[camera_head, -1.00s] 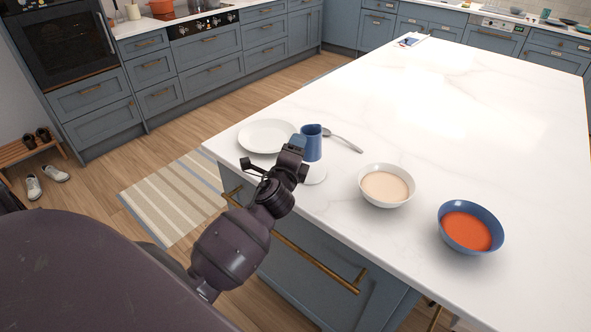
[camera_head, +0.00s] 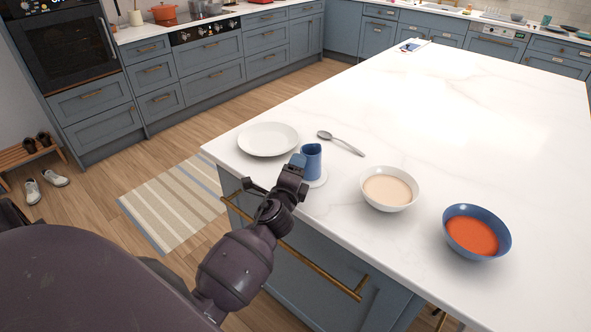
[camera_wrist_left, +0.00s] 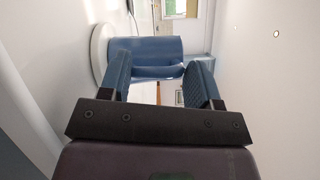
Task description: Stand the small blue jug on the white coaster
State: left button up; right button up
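The small blue jug (camera_head: 312,163) is upright at the near left edge of the island. Its base is at the white coaster (camera_head: 321,181); I cannot tell whether a thin gap is left. The lower finger is hidden in the head view. My right gripper is not in view.
A white plate (camera_head: 268,139) lies just behind the jug, with a spoon (camera_head: 342,144) to its right. A cream-filled white bowl (camera_head: 390,170) and a blue bowl of red soup (camera_head: 476,254) stand to the right. The far island top (camera_head: 480,110) is largely clear.

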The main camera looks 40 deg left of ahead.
pick_arm(q)
jog(key=o, duration=0.4)
jog(key=shift+r, duration=0.2)
jog(key=shift+s+d+f, duration=0.1)
jog(key=shift+s, duration=0.25)
jog(key=v, duration=1.1)
jog(key=s+d+f+n+g+h, duration=0.2)
jog(key=s+f+n+g+h, duration=0.1)
jog(key=s+f+n, duration=0.4)
jog(key=s+d+f+n+g+h, duration=0.2)
jog(key=s+f+n, duration=0.5)
jog(key=f, duration=0.4)
jog(key=shift+s+d+n+g+h+b, duration=0.3)
jog(key=shift+d+n+g+h, duration=0.15)
jog(key=shift+d+n, duration=0.4)
